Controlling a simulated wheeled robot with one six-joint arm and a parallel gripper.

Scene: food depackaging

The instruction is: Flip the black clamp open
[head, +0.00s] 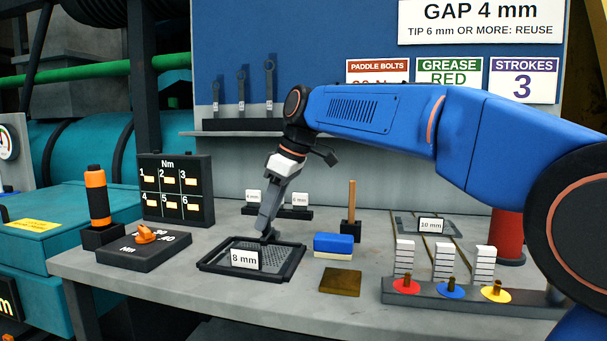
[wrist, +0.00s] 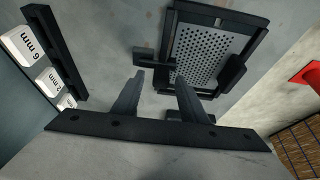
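A black frame (head: 208,262) around a perforated grey plate lies on the bench in the head view, with an "8 mm" card at its front. It also shows in the wrist view (wrist: 258,48). A black clamp (wrist: 148,58) sticks out from the frame's left side in the wrist view and appears closed against the frame. My gripper (head: 266,236) points down at the frame's far edge. In the wrist view my gripper (wrist: 160,80) has its fingers apart, tips close to the clamp, with nothing visibly held. Whether they touch it I cannot tell.
A blue-and-cream block (head: 333,243) and a brown pad (head: 340,281) lie right of the frame. A dark box with an orange knob (head: 146,236) stands left. A rack with small labelled blocks (head: 300,212) is behind.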

